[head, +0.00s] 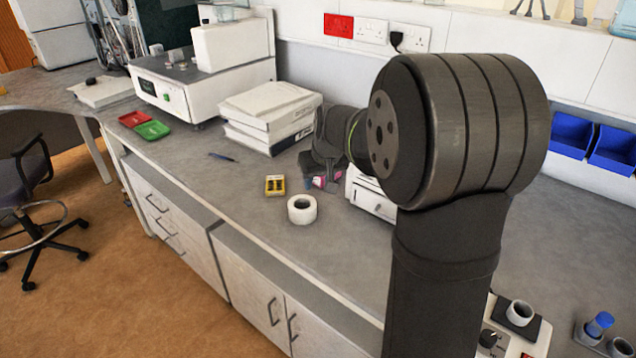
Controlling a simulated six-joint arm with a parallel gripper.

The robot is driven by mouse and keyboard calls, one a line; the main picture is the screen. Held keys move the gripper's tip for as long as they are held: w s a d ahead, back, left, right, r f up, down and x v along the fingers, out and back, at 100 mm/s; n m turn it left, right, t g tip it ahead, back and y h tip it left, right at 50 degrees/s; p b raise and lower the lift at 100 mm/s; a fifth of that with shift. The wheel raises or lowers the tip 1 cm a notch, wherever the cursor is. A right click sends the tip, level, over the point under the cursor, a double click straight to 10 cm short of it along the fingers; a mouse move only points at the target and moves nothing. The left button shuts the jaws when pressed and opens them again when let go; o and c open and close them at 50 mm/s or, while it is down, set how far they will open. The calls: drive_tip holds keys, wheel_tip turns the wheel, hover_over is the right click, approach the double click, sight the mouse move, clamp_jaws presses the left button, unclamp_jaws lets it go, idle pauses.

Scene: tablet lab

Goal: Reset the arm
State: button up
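My arm fills the right half of the head view, with a large dark joint in front. My gripper (322,168) shows only in part behind that joint, low over the bench beside the white box-like device. A small pink and blue item (319,182) is right by its tips. I cannot tell whether the gripper touches or holds it, or whether the fingers are open or shut.
A white device (370,197) stands partly behind my arm.

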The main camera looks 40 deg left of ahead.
sight(313, 203)
drive_tip(key=x, duration=1.2)
drive_tip(key=shift+a+f, duration=0.1)
drive_tip(key=shift+f, duration=0.25)
wheel_tip(313, 203, up, 3)
drive_tip(key=shift+f, duration=0.15)
drive_tip(key=shift+r, duration=0.45)
